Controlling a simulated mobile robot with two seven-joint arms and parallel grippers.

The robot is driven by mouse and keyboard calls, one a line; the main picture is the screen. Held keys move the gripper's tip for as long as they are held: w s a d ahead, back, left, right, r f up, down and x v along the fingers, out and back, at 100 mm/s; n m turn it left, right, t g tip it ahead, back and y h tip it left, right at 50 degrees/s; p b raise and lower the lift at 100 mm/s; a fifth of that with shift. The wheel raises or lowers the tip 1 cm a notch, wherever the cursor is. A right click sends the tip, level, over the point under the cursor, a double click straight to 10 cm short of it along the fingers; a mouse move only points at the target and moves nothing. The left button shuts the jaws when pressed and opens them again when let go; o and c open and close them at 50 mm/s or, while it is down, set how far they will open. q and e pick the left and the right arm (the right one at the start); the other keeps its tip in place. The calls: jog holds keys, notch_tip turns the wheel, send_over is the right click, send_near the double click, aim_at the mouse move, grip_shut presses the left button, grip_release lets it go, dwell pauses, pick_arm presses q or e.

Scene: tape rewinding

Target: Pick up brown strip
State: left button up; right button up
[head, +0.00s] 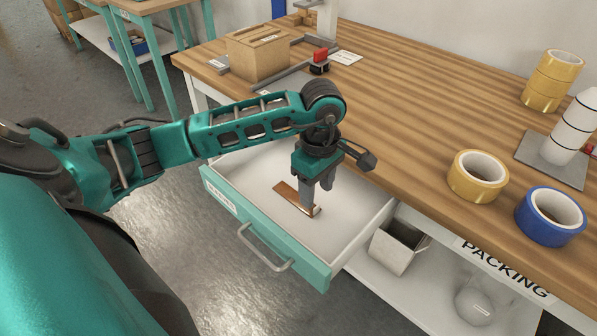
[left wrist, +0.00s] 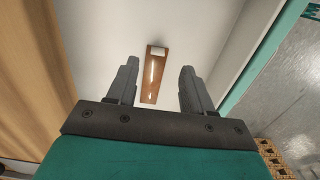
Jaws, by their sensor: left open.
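The brown strip (head: 292,196) lies flat on the floor of the open drawer (head: 262,238). It has a shiny streak along it and a pale patch at one end. My left gripper (head: 318,205) points down into the drawer over the strip's right end and hides part of it in the head view. In the left wrist view the strip (left wrist: 154,75) shows between the two fingers of my left gripper (left wrist: 157,78), which are apart and empty. Whether the fingertips touch the drawer floor cannot be told. My right gripper is not in view.
The wooden table (head: 400,110) overhangs the drawer's back. On it are a cardboard box (head: 258,54), a yellow tape roll (head: 478,176), a blue tape roll (head: 550,216) and stacked yellow rolls (head: 549,82). A grey bin (head: 397,248) stands on the lower shelf. The rest of the drawer looks empty.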

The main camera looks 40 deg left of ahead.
aim_at(317, 207)
pick_arm(q)
jog(key=f+b, duration=0.1)
jog(key=f, duration=0.4)
jog(key=shift+w+f, duration=0.1)
jog(key=shift+w, duration=0.1)
grip_shut()
